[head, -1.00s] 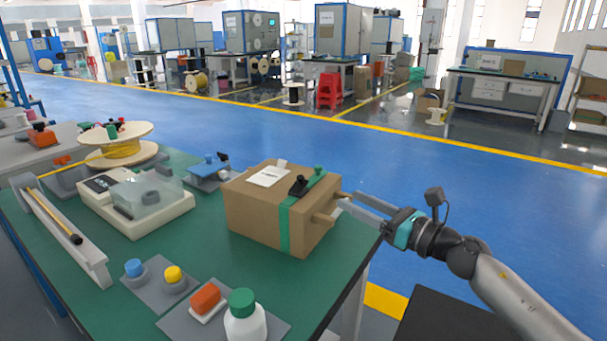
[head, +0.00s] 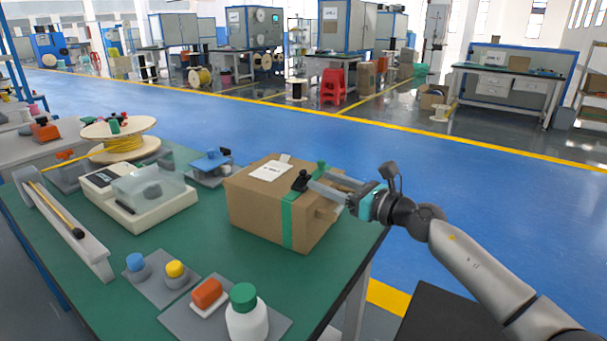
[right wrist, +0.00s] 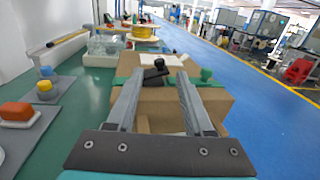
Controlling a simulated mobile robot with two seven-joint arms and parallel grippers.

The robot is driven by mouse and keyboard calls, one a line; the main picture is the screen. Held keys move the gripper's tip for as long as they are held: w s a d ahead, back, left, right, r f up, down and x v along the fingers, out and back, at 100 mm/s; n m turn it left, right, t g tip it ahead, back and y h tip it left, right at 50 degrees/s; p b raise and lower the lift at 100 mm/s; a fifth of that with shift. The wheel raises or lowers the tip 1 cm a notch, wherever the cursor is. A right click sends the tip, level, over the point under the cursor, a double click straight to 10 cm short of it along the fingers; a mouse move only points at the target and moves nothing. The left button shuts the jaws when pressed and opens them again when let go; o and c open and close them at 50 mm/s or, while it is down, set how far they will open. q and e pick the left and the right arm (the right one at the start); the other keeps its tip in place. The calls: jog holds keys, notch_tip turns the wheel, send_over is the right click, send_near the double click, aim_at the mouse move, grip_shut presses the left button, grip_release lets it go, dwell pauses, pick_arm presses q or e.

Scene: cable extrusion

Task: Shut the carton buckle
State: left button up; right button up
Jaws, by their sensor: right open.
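A brown cardboard carton (head: 258,212) stands on the green table, with a green strap (head: 288,222) around it and a white label on top. A black buckle (head: 300,181) sits on the strap at the top of the carton; it also shows in the right wrist view (right wrist: 155,73), raised at an angle. A green piece (head: 321,168) stands just behind it. My right gripper (head: 326,184) is open at the carton's right side, its fingers level with the top. In the right wrist view the buckle lies ahead, between the two finger lines (right wrist: 156,84). My left gripper is not in view.
Left of the carton are a scale with a clear cover (head: 140,195), a blue device (head: 211,165) and a yellow cable spool (head: 120,140). Blue and yellow buttons (head: 175,270), an orange switch (head: 207,292) and a green-capped bottle (head: 246,315) stand at the front.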

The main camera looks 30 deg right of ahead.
aim_at(306, 176)
jog(key=x, duration=0.5)
jog(key=shift+b, duration=0.3)
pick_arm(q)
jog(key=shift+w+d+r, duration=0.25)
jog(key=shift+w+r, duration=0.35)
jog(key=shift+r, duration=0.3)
pick_arm(e)
jog(key=shift+x, duration=0.9)
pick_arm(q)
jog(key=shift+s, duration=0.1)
pick_arm(e)
jog(key=shift+s+a+f, duration=0.1)
jog(key=shift+f, duration=0.05)
grip_shut()
